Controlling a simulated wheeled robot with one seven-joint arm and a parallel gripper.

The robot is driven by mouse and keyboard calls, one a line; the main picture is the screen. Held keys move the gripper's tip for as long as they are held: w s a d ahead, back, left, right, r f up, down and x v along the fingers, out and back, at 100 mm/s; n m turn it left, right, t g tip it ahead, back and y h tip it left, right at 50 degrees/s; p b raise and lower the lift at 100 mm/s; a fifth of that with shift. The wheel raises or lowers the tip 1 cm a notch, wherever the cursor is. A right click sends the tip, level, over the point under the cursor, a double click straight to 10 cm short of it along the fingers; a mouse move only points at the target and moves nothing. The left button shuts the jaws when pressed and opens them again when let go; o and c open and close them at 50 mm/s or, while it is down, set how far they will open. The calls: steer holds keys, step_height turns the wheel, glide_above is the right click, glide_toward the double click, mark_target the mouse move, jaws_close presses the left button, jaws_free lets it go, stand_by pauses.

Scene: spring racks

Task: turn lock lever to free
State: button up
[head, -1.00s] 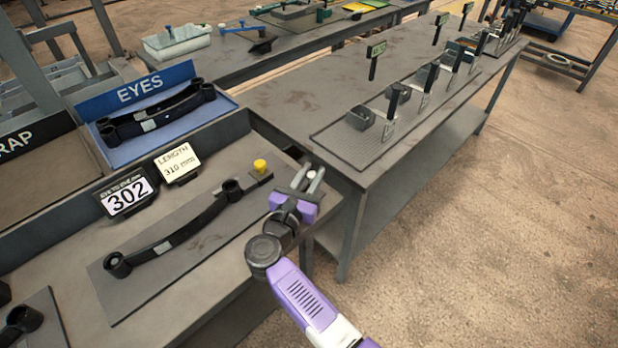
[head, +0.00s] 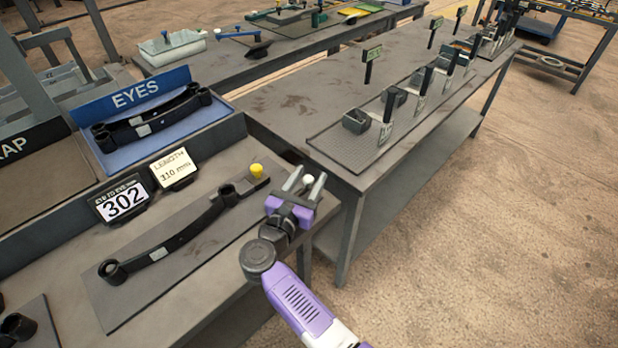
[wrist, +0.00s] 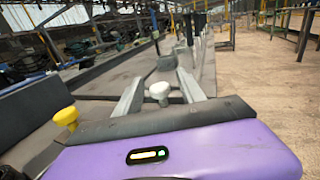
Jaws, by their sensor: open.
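My gripper (head: 305,180) is open at the right end of the near bench, with its two grey fingers apart. A white rounded knob (head: 308,180) shows between the fingertips. It also shows between the fingers in the wrist view (wrist: 159,90), with clear gaps on both sides. It may be the lock lever's knob, but its stem and base are mostly hidden, so I cannot tell how the lever is set. A yellow knob (head: 257,170) stands left of my gripper, on a block at the far end of the black leaf spring (head: 180,238). The yellow knob is left of the fingers in the wrist view (wrist: 66,116).
The spring lies on a grey plate (head: 120,310). A 302 display (head: 124,201), a length card (head: 173,170) and the blue EYES tray (head: 222,112) stand behind it. A second bench (head: 290,105) with several upright fixtures lies beyond. Open floor is at right.

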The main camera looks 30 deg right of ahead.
steer(key=b+v, duration=0.1)
steer(key=v, duration=0.6)
steer(key=shift+s+a, duration=0.2)
steer(key=shift+a, duration=0.1)
steer(key=shift+w+n, duration=0.1)
steer(key=shift+n, duration=0.2)
steer(key=r+n, duration=0.1)
steer(key=w+a+r+n+t, duration=0.1)
steer(key=r, duration=0.1)
steer(key=shift+w+a+n+t, duration=0.3)
steer(key=shift+a+n+t, duration=0.05)
steer(key=shift+n+t, duration=0.05)
steer(key=s+a+r+n+t+y, duration=0.3)
steer(key=s+r+n+t+y, duration=0.5)
steer(key=n, duration=1)
steer(key=s+d+f+n+g+y, duration=0.1)
steer(key=s+f+n+g+y, duration=0.1)
steer(key=s+n, duration=0.6)
steer(key=s+d+f+n+g+y, duration=0.2)
steer(key=s+n, duration=0.6)
steer(key=s, duration=0.7)
steer(key=s+d+f+n+g+y, duration=0.1)
steer(key=s+d+f+n+g, duration=0.1)
steer(key=s+n, duration=0.6)
steer(key=s+f, duration=0.1)
steer(key=s, duration=0.2)
steer(key=shift+s+n+g+y, duration=0.2)
steer(key=shift+n+g+y, duration=0.1)
steer(key=shift+y, duration=0.1)
